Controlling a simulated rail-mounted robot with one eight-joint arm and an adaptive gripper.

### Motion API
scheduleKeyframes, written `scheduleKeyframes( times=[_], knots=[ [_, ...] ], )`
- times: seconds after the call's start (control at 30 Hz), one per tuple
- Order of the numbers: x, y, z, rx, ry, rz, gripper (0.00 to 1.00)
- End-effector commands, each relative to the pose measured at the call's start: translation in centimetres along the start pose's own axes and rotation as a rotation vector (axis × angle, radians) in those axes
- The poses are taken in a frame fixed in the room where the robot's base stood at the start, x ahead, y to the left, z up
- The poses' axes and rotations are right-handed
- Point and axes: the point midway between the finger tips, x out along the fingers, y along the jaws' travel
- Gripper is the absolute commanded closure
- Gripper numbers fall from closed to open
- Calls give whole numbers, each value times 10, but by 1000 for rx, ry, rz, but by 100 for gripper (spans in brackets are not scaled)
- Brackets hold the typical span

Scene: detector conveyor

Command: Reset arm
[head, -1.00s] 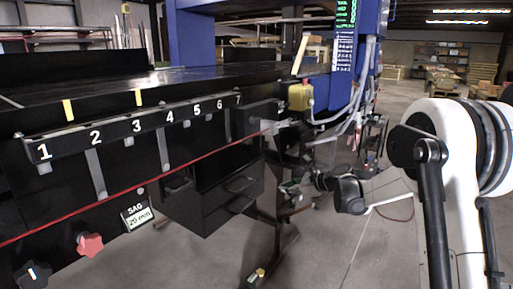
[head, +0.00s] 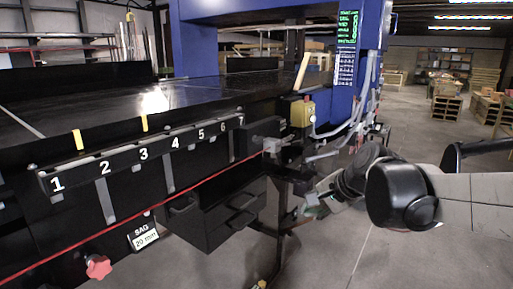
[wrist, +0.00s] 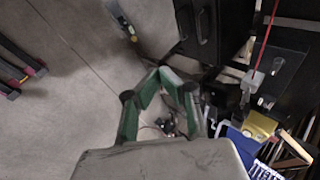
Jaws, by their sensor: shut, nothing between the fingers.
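My arm comes in from the right edge in the head view, with its dark wrist joints pointing left toward the machine's end. My gripper (head: 308,202) is small there, in front of the machine near the black drawer unit (head: 225,215), and its fingers are hard to make out. In the wrist view my gripper's (wrist: 160,72) green fingers come together at their tips. It is shut and empty, with the grey floor behind it. No gap or held object shows between the tips.
The black conveyor machine with a numbered rail (head: 150,152) fills the left. A red cord (head: 125,210), a red knob (head: 98,267) and a yellow box (head: 302,112) are on it. The drawer unit also shows in the wrist view (wrist: 205,25). Open floor (head: 400,255) lies at lower right.

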Motion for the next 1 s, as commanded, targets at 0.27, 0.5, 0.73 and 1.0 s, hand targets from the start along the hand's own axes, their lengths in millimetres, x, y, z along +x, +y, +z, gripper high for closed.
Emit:
scheduleKeyframes(
  times=[0.27,0.5,0.73,1.0],
  knots=[
    [-63,45,37,-314,79,96,100],
    [-104,90,64,-591,131,192,100],
    [-133,134,84,-836,165,286,100],
    [-145,159,92,-975,179,344,100]
  ],
)
